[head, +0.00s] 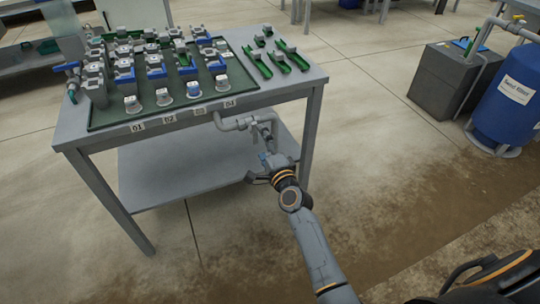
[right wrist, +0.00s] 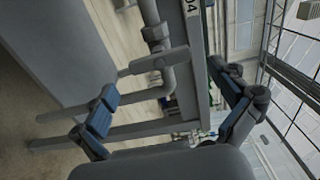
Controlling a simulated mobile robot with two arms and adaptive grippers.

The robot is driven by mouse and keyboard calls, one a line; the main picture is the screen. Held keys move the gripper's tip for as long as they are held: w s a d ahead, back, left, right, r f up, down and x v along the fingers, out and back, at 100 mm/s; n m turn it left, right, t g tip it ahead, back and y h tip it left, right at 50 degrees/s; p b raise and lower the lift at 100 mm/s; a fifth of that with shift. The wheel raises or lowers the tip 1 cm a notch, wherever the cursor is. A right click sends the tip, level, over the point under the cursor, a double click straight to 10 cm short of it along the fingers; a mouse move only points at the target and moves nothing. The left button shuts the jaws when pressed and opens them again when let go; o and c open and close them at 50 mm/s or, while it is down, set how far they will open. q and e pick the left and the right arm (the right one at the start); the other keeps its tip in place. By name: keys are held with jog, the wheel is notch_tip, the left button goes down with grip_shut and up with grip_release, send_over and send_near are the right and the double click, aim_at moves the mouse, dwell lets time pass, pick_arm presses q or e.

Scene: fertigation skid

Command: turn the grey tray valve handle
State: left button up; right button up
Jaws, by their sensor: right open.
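The grey tray valve handle (right wrist: 158,61) is a flat grey lever on a grey pipe (right wrist: 152,22) in the right wrist view. In the head view the handle (head: 265,133) is small, by the pipe under the table's front right corner. My right gripper (head: 264,168) is open just in front of and below it. In the right wrist view the blue-padded fingers of the gripper (right wrist: 160,84) are spread wide, with the handle ahead in the gap between them. I see no contact. My left gripper is not in view.
The grey table (head: 70,130) carries a green tray (head: 105,122) with several valve fittings, and green pieces lie at its right. A lower shelf (head: 175,175) and table legs are close to my right arm. A blue tank (head: 505,105) stands far right. The floor between is clear.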

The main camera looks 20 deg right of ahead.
jog(key=s, duration=0.7)
jog(key=shift+s+d, duration=0.15)
jog(key=shift+s, duration=0.05)
